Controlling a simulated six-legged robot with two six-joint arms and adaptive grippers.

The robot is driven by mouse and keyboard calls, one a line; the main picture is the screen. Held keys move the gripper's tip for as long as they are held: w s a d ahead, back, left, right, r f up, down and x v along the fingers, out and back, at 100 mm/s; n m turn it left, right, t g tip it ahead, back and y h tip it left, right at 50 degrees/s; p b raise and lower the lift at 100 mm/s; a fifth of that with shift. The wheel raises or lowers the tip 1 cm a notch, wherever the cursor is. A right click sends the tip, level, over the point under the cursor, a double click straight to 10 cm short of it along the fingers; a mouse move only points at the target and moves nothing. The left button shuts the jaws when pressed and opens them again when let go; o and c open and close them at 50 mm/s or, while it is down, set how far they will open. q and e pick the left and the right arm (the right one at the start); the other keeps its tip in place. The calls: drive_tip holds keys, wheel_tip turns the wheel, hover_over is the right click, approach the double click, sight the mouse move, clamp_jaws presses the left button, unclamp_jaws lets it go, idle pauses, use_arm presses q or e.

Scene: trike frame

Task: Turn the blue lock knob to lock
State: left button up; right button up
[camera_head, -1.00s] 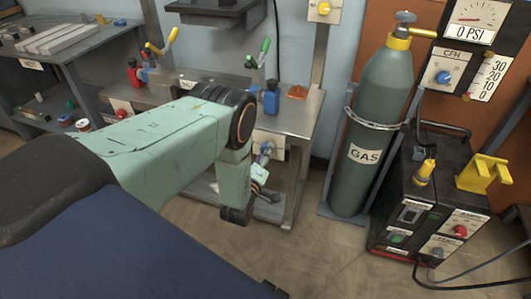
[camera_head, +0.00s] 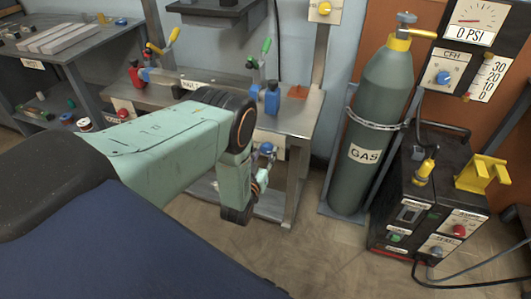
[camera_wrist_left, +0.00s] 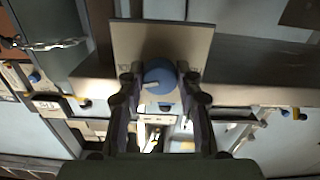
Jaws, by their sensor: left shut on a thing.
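The blue lock knob (camera_head: 267,147) sits on a pale plate (camera_head: 279,152) on the front of the metal workbench. In the left wrist view the knob (camera_wrist_left: 160,76) is round, with a white mark across its lower left, and its plate (camera_wrist_left: 190,45) stands behind it. My left gripper (camera_wrist_left: 160,82) has one finger on each side of the knob and is shut on it. In the head view the gripper (camera_head: 263,166) is small and partly hidden by my own wrist. My right gripper is not in view.
A green gas cylinder (camera_head: 371,125) stands chained right of the bench. A black welding machine (camera_head: 420,205) stands farther right. The floor (camera_head: 310,245) before the bench is clear.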

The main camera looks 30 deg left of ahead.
use_arm(q)
drive_tip(key=shift+a+m, duration=0.1)
drive_tip(key=shift+m, duration=1.4)
drive_tip(key=o, duration=1.2)
drive_tip(key=shift+c, duration=0.2)
drive_tip(key=v, duration=1.2)
